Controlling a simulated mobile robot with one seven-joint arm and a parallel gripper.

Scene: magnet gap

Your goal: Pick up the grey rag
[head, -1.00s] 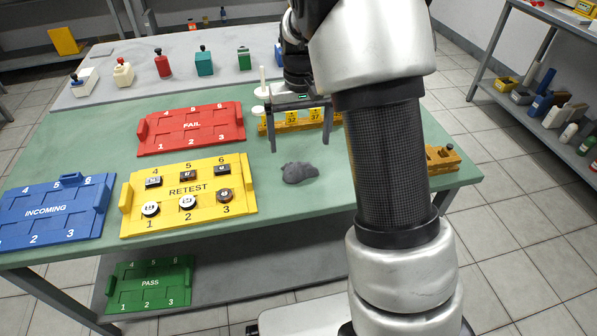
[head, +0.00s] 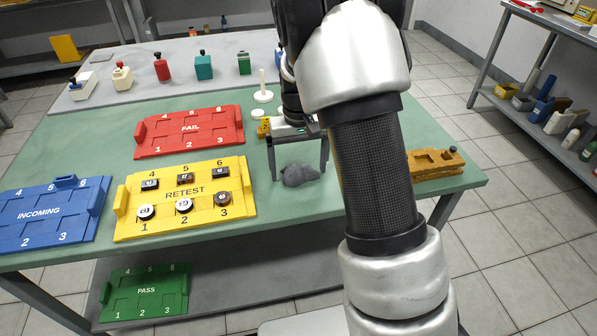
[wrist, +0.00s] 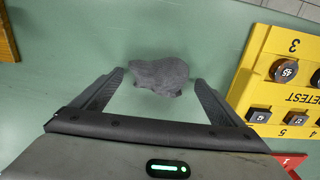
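The grey rag (head: 300,175) is a small crumpled lump on the green table top, right of the yellow RETEST tray. My gripper (head: 298,171) is open and low over the table, its fingers pointing down on either side of the rag in the head view. In the wrist view the rag (wrist: 160,76) lies between and just beyond the two open fingertips (wrist: 157,74), with bare table on both sides of it. The fingers do not appear to touch it. My arm hides part of the table behind and to the right.
The yellow RETEST tray (head: 187,209) with several small parts lies left of the rag. The red FAIL tray (head: 190,146) is behind it, the blue INCOMING tray (head: 42,231) far left. Table around the rag is bare.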

